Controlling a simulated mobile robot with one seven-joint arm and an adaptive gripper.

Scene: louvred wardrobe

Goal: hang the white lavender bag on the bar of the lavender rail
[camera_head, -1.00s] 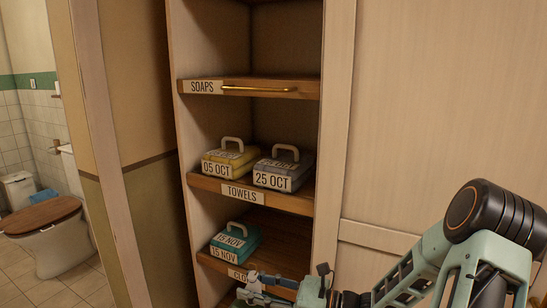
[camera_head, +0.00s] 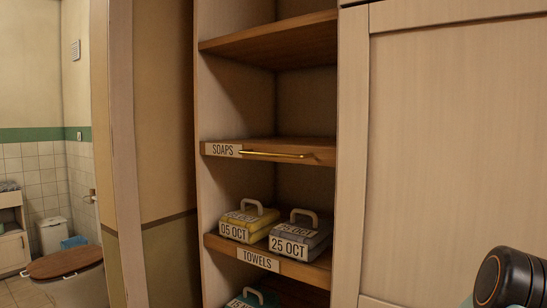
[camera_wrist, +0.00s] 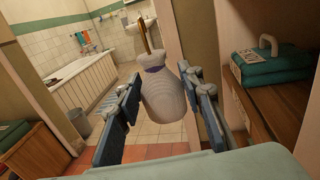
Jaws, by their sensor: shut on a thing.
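My gripper (camera_wrist: 164,80) shows in the wrist view, shut on the white lavender bag (camera_wrist: 163,101). The bag is pale and rounded, with a purple band at its neck and a thin brown-gold loop or hook (camera_wrist: 148,38) rising above it. A brass bar (camera_head: 272,154) runs along the front edge of the shelf labelled SOAPS in the head view. I see no lavender label, so I cannot confirm it as the lavender rail. The gripper and bag are outside the head view; only a dark arm joint of mine shows at lower right.
A wardrobe panel (camera_head: 450,150) stands right of the shelves. The SOAPS shelf looks bare.

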